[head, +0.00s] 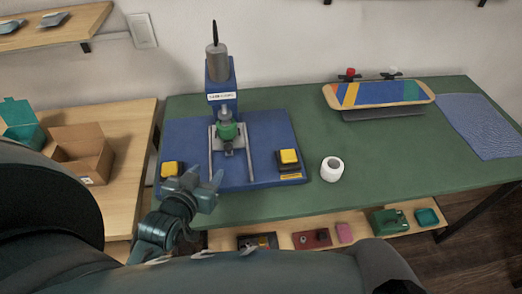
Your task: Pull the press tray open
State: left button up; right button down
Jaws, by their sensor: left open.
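The press (219,78) stands on a blue base plate (273,130) on the green bench. Its tray (229,147) seems to be the small part between two pale rails under the press head; its exact outline is too small to tell. My left gripper (208,177) is open and empty at the front left edge of the base plate. It is in front of the rails and left of the tray, apparently apart from it. My right gripper is not in view.
Yellow buttons stand on the base plate at left (170,169) and right (289,156). A white tape roll (332,169) lies right of the base. A striped board (379,93) is at the back. An open cardboard box (84,154) stands on the left table.

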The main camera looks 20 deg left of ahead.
aim_at(227, 147)
pick_arm(q)
jog(key=x, duration=1.3)
jog(key=shift+w+r, duration=0.2)
jog(key=shift+w, duration=0.15)
jog(key=shift+c, duration=0.4)
grip_shut()
